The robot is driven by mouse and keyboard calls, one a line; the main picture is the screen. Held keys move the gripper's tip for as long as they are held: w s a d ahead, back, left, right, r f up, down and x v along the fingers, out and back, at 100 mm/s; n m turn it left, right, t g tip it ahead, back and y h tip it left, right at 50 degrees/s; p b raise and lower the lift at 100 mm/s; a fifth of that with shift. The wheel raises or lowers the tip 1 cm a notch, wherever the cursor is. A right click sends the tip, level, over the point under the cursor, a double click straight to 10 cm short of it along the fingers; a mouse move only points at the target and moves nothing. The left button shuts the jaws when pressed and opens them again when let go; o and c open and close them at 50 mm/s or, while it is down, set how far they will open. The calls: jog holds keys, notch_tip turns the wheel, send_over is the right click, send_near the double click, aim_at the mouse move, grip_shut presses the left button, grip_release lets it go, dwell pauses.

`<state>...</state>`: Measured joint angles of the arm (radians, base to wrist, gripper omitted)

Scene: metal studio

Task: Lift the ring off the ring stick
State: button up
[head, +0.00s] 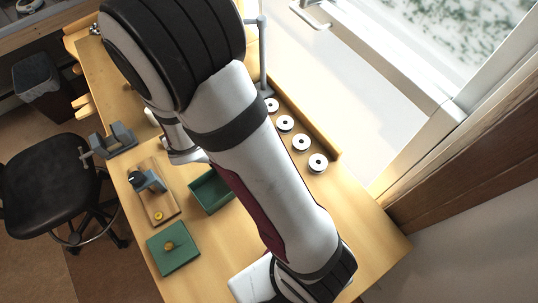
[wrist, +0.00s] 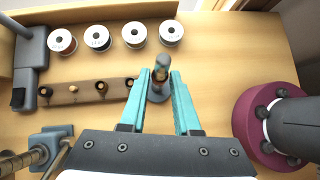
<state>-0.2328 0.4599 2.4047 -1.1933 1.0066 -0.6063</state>
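In the wrist view the ring stick (wrist: 162,61) stands upright on a round grey base (wrist: 159,95). A small gold-brown band (wrist: 160,73) shows below its tip; it looks like the ring, but it is too small to be sure. My gripper (wrist: 157,77) is open, with its teal fingers on either side of the stick. I see a gap between the fingers and the stick, and nothing is held. In the head view my arm hides the gripper and the stick.
Several white spools (wrist: 134,35) line the back of the bench. A wooden rack (wrist: 85,91) with dark-tipped handles lies left of the stick. In the head view a green tray (head: 211,192) and a green block (head: 173,248) sit left of my arm.

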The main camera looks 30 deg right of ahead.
grip_shut()
jog(key=shift+r, duration=0.1)
jog(key=shift+r, duration=1.35)
jog(key=shift+r, duration=1.4)
jog(key=shift+r, duration=1.4)
